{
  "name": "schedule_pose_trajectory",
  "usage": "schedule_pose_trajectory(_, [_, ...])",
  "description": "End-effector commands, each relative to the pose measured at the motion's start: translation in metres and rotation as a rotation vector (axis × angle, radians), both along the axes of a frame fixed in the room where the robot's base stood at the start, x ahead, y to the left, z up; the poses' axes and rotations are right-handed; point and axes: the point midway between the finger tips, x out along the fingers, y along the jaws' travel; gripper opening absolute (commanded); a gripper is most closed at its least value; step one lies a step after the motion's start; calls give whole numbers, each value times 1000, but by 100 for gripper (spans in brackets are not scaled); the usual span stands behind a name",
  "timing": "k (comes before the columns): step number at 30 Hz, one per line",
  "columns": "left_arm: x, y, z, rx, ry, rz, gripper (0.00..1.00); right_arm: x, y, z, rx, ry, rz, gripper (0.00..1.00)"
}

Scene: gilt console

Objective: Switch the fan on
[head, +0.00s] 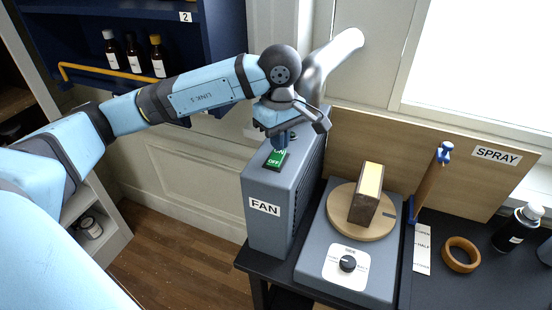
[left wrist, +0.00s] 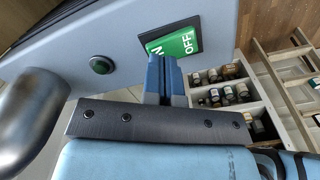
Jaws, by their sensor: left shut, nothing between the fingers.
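The fan (head: 265,230) is a tall grey box with a white FAN label, standing at the left end of the dark table. Its green rocker switch (head: 275,161) is on the top, with OFF showing on the near end and ON partly covered. My left gripper (head: 279,137) is shut and empty, pointing down just over the far end of the switch. Its blue fingertips (left wrist: 163,58) overlap the switch's edge in the left wrist view; I cannot tell whether they touch.
A metal duct (head: 330,62) rises behind the fan. To the right stands a grey unit (head: 316,262) with a dial and a wooden turntable (head: 342,212) bearing a block (head: 366,195). A blue shelf (head: 220,50) stands behind my left arm.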

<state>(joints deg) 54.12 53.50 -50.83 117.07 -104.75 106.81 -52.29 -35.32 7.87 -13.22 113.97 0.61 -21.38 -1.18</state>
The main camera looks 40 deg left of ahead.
Motion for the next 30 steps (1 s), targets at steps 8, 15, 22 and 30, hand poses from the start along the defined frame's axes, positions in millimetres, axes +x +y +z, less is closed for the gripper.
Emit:
schedule_pose_trajectory(8, [0,0,-5,0,0,0,0,1,0,-3,1,-3,0,43])
schedule_pose_trajectory(15, [0,0,-9,0,0,0,0,1,0,-6,1,-4,-1,43])
schedule_pose_trajectory(22, [0,0,-12,0,0,0,0,1,0,-10,1,-4,-1,43])
schedule_pose_trajectory(30, [0,0,-16,0,0,0,0,0,0,-15,0,-2,-1,43])
